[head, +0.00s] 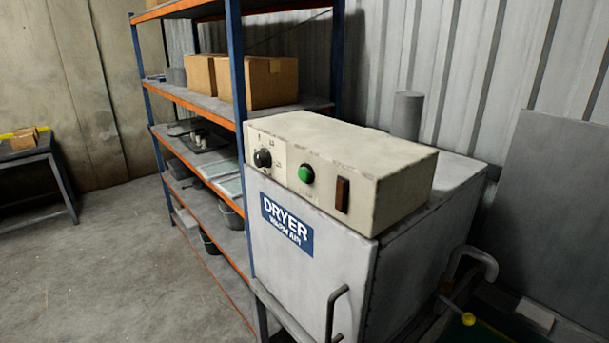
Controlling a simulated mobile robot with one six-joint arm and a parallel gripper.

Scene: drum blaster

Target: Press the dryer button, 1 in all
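The dryer (345,255) is a grey metal cabinet at the centre right of the head view, with a blue sign reading DRYER. On its top sits a cream control box (385,165). The box's front panel carries a round green button (306,174), with a black knob (263,158) to its left and a dark reddish-brown switch (342,195) to its right. The green button is fully visible with nothing in front of it. My gripper is not in view.
A blue and orange shelf rack (236,60) with cardboard boxes (270,82) and trays stands left of and behind the dryer. A black handle (337,310) juts from the dryer's front. A small table (30,160) stands far left. The concrete floor (120,265) at left is clear.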

